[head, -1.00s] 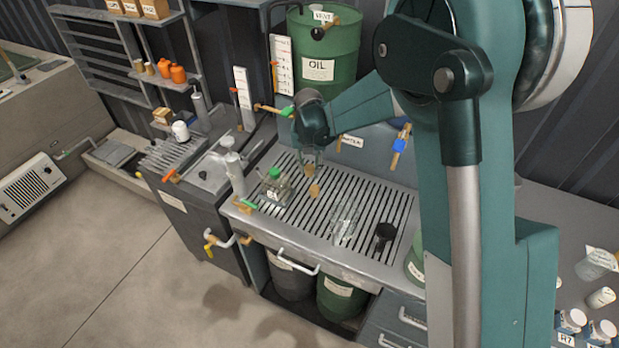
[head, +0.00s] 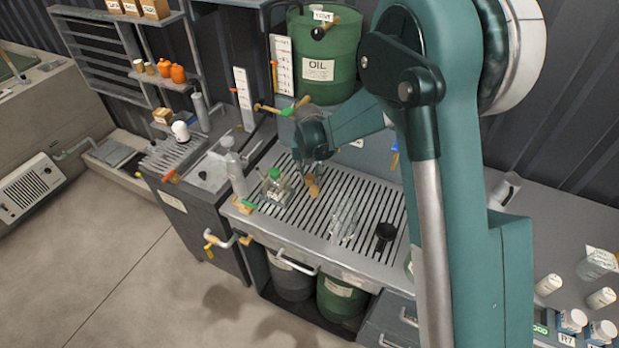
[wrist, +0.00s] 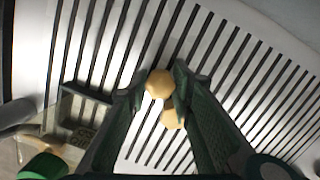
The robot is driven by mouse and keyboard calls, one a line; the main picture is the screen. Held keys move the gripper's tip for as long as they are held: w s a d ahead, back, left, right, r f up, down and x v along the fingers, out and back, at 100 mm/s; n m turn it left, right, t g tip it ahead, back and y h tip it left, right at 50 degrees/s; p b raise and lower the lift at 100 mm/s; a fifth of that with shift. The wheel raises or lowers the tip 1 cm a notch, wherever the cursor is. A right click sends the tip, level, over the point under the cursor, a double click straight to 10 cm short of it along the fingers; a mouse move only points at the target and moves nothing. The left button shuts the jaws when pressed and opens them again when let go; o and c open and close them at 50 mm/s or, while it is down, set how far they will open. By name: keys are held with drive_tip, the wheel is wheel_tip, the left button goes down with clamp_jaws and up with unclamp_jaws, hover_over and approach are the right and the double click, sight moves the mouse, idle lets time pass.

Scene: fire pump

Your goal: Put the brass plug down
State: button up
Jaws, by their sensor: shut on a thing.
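The brass plug (head: 313,187) is a small tan piece with a rounded head, low over the slatted grate (head: 372,201) of the bench. My gripper (head: 316,178) points down at it and is shut on it. In the wrist view the plug (wrist: 160,84) sits between the two dark green fingertips (wrist: 158,94), with its round head and another rounded part showing. I cannot tell whether the plug touches the slats.
A glass jar with a green cap (head: 275,185) stands close to the left. A clear glass vessel (head: 344,224) and a black object (head: 385,232) stand to the right. A green oil drum (head: 325,60) is behind. Some bare grate lies between them.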

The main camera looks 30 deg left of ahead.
sight(309, 180)
drive_tip(key=shift+f, duration=0.2)
drive_tip(key=o, duration=1)
drive_tip(key=shift+r, duration=0.25)
drive_tip(key=shift+s+d+r, duration=0.1)
drive_tip(key=shift+s+r, duration=0.15)
drive_tip(key=shift+r, duration=1.7)
drive_tip(key=shift+s+d+r, duration=0.1)
drive_tip(key=shift+s+r, duration=0.1)
drive_tip(key=shift+r, duration=1.8)
drive_tip(key=shift+s+d+r, duration=0.1)
drive_tip(key=shift+s+r, duration=0.15)
drive_tip(key=shift+r, duration=1.7)
